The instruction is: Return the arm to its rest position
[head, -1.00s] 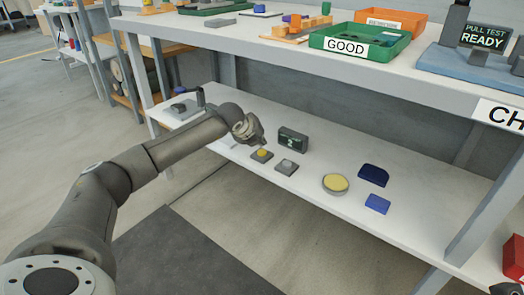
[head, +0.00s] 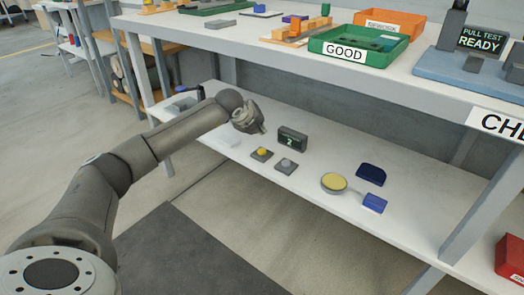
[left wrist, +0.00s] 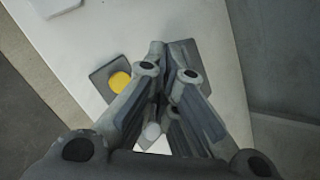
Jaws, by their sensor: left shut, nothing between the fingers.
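My left gripper (head: 262,127) is above the lower white shelf (head: 300,205), at the end of my arm coming in from the left. Its fingers are together with nothing between them; the left wrist view also shows the closed fingers (left wrist: 168,68). Below and beyond them are a grey pad with a yellow button (head: 262,152) and a grey pad with a pale button (head: 286,167). The yellow button (left wrist: 119,82) shows left of the fingers in the wrist view. My right gripper is out of view.
A small display reading 2 (head: 292,139) stands just right of the gripper. A round yellow-topped piece (head: 334,182) and two blue pieces lie further right. The upper shelf overhead holds a green GOOD tray (head: 385,50) and an orange bin (head: 408,22). A shelf post stands at right.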

